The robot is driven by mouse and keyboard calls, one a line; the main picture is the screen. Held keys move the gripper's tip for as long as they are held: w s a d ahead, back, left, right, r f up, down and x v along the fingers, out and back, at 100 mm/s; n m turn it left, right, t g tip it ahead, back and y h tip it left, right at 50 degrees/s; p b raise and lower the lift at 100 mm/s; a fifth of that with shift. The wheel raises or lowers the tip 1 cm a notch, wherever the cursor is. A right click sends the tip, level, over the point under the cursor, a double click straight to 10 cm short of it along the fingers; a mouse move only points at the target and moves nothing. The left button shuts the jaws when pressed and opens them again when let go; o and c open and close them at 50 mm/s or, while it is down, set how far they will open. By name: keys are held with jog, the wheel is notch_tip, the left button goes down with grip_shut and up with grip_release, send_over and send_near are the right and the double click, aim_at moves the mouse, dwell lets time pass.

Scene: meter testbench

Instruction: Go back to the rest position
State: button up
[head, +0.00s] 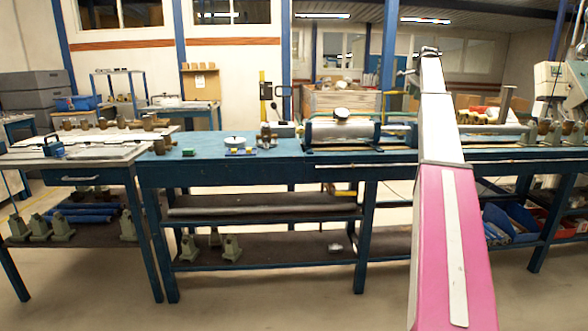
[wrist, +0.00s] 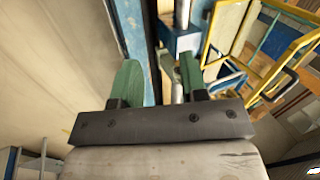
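My gripper (wrist: 160,78) shows in the wrist view with its two green fingers standing apart. No held object shows between them; only background, a blue post and a grey metal part, is seen through the gap. In the head view my pink and white arm reaches up and forward at the right of the picture, in front of the workbench. My gripper cannot be made out clearly at the far end of the arm there.
A long blue workbench (head: 213,145) crosses the head view, bearing a grey cylinder meter (head: 340,132), a white round dish (head: 234,141) and brass fittings. The floor (head: 260,300) in front is clear. A yellow frame (wrist: 211,50) stands right in the wrist view.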

jog(key=s+a+f+n+g, duration=0.15)
jog(key=s+a+f, duration=0.5)
jog(key=f, duration=0.65)
jog(key=s+a+f+n, duration=0.3)
jog(key=s+a+f, duration=0.3)
jog(key=f, duration=0.7)
jog(key=s+a+f+n+g, duration=0.15)
jog(key=s+a+f, duration=0.5)
jog(key=f, duration=0.65)
jog(key=s+a+f+n, duration=0.3)
jog(key=s+a+f, duration=0.3)
jog(key=s, duration=0.5)
jog(key=s+a+f+n+g, duration=0.1)
jog(key=s+a+f+n, duration=0.2)
jog(key=s+a+f, duration=0.3)
jog(key=s+a+f+n, duration=0.3)
jog(key=s+a+f, duration=0.2)
jog(key=s+f, duration=0.6)
jog(key=s, duration=0.6)
jog(key=shift+s+a+h, duration=0.15)
jog(key=shift+a+h, duration=0.15)
jog(key=shift+a, duration=0.1)
